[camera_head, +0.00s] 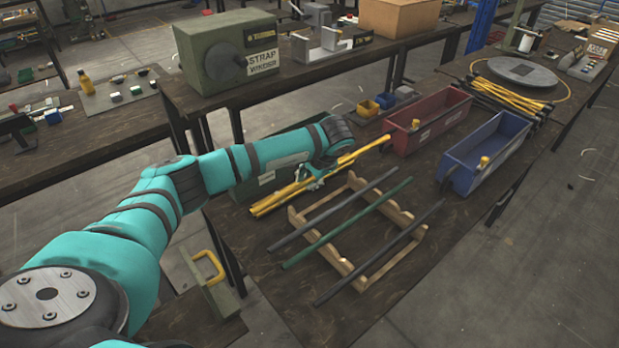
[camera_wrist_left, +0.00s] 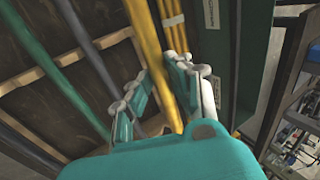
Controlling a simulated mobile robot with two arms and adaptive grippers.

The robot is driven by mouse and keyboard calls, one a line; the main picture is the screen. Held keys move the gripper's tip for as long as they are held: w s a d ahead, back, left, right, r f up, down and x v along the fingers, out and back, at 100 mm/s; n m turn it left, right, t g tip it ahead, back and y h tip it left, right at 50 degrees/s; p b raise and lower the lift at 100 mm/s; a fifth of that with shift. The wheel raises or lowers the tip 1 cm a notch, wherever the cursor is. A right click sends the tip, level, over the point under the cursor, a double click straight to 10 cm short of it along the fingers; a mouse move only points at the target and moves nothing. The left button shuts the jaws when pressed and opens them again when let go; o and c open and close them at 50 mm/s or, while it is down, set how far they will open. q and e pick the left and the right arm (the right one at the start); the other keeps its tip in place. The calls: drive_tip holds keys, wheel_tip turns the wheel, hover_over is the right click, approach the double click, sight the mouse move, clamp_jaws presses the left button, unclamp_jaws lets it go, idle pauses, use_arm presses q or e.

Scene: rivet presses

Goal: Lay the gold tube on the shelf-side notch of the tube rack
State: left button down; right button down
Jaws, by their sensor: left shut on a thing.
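My left gripper (camera_head: 315,176) is shut on a gold tube (camera_head: 352,156), above the table just behind the tube rack. In the left wrist view the gold tube (camera_wrist_left: 148,50) runs between the two fingers (camera_wrist_left: 165,92). The wooden tube rack (camera_head: 397,213) stands in front of the gripper. A dark grey tube (camera_head: 330,211), a green tube (camera_head: 345,224) and another dark tube (camera_head: 385,252) lie across it. The grey tube is nearest the shelf side. More gold tubes (camera_wrist_left: 178,32) lie close beside the held one. My right gripper is not in view.
A green bin (camera_head: 262,180) stands behind the gripper. A red bin (camera_head: 428,118) and a blue bin (camera_head: 490,150) stand to the right. The strap winder (camera_head: 225,55) is on the bench behind. Bare tabletop shows in front of the rack's left end.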

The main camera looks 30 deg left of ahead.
use_arm(q)
drive_tip(key=shift+w+f+b, duration=0.1)
drive_tip(key=shift+f+b, duration=2.45)
drive_tip(key=shift+f, duration=1.45)
drive_tip(key=c, duration=1.2)
unclamp_jaws()
drive_tip(key=shift+o, duration=0.2)
drive_tip(key=v, duration=1.2)
